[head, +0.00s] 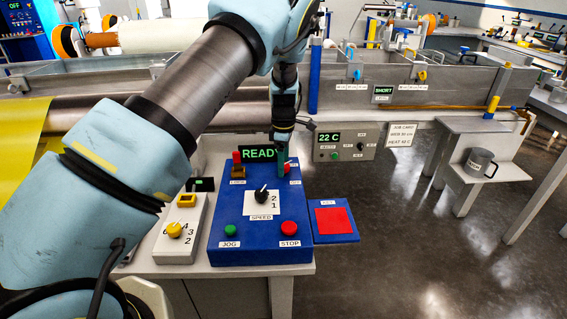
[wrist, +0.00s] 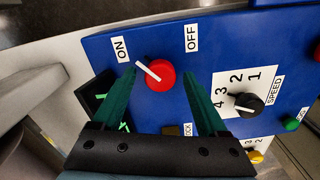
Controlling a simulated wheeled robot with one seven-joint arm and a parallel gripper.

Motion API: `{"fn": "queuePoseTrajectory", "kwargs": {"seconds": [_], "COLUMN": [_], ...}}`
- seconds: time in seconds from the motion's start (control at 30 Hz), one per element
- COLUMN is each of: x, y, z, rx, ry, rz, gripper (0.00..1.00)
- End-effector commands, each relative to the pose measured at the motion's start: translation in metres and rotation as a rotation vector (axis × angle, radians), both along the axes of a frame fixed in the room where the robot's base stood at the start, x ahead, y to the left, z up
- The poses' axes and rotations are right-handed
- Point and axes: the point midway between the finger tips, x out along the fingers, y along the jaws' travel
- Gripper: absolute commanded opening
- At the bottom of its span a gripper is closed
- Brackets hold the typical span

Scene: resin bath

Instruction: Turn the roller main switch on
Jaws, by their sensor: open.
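The roller main switch is a red round knob (wrist: 160,74) with a white pointer bar, on the blue control panel (wrist: 110,40). In the wrist view it lies between an ON label (wrist: 121,49) and an OFF label (wrist: 192,38). The pointer slants toward the ON label. My gripper (wrist: 159,76) is open, with one teal finger on each side of the knob and a gap visible on both sides. In the head view my gripper (head: 283,168) is over the panel's upper right and hides part of the switch. The panel display (head: 258,153) reads READY.
A speed dial (head: 263,195), green JOG button (head: 231,231) and red STOP button (head: 289,229) share the panel. A white box with a yellow knob (head: 174,229) stands left, a red pad (head: 332,220) right. A grey heater box (head: 346,142) reads 22 C behind.

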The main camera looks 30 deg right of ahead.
Motion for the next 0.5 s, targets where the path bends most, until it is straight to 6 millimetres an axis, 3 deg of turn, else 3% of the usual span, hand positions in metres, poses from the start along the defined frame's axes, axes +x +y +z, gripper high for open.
{"fn": "queuePoseTrajectory", "kwargs": {"seconds": [0.17,0.5], "x": [0.0,0.0], "y": [-0.001,-0.001], "z": [0.016,0.081], "rx": [-0.003,-0.004], "ry": [-0.002,-0.003], "rz": [-0.001,0.0], "gripper": [0.76,0.76]}}
